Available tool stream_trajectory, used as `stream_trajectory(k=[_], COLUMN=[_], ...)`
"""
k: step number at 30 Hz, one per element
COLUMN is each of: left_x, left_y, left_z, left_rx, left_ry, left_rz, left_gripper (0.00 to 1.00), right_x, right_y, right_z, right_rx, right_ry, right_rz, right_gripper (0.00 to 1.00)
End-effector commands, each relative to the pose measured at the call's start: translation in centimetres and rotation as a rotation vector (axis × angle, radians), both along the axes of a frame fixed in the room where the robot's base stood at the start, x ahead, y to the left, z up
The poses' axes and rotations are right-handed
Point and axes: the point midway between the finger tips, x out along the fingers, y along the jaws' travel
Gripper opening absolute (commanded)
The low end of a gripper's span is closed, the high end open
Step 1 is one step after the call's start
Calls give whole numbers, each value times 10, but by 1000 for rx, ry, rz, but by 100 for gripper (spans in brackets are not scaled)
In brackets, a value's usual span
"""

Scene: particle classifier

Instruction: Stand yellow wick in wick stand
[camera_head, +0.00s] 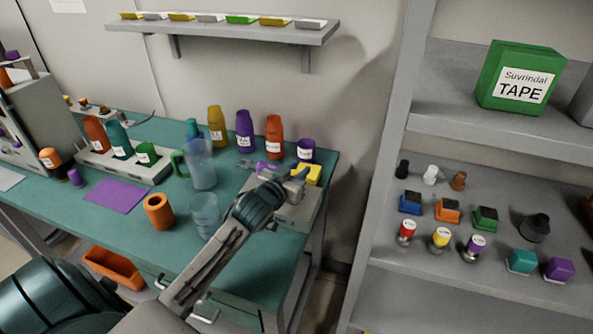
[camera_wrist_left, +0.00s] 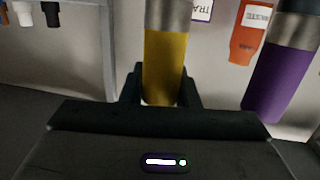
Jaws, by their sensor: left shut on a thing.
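The yellow wick (camera_wrist_left: 165,62), a yellow cylinder with a metallic end, is between the two dark fingers of my left gripper (camera_wrist_left: 162,90), which is shut on it. In the head view the left gripper (camera_head: 296,186) is over a grey block (camera_head: 297,211) at the table's right end, with the yellow wick (camera_head: 308,173) at its tip. A purple wick (camera_wrist_left: 276,78) with a metallic end is beside the yellow one; it also shows in the head view (camera_head: 268,168). I cannot tell whether the grey block is the wick stand, or whether the yellow wick touches it.
Bottles in yellow (camera_head: 217,127), purple (camera_head: 244,131) and orange (camera_head: 274,137) stand behind the gripper, with a purple cup (camera_head: 306,151). A clear pitcher (camera_head: 200,163) and glass beaker (camera_head: 205,214) stand left of the arm. A grey shelf unit (camera_head: 386,180) rises at right.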

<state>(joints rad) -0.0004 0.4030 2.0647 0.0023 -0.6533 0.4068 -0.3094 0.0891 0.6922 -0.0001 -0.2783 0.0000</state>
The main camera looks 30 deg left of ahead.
Motion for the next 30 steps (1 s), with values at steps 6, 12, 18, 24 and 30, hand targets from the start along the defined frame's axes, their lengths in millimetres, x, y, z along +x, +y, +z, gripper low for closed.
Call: stream_trajectory(k=[6,12,18,24,30], left_x=[0,0,-13,-54,-93], left_y=[0,0,0,-3,-6], left_z=[-2,-1,2,7,14], left_rx=[0,0,3,6,4], left_ry=[1,1,2,3,2], left_rz=[0,0,0,-2,-3], left_gripper=[50,50,50,50,50], right_x=[-3,0,-2,24,35], right_y=[5,14,14,5,8], right_z=[1,1,-2,5,9], right_rx=[5,16,16,4,5], right_ry=[4,-3,1,-15,-16], right_rz=[-1,-4,-4,2,2], right_gripper=[50,50,50,50,50])
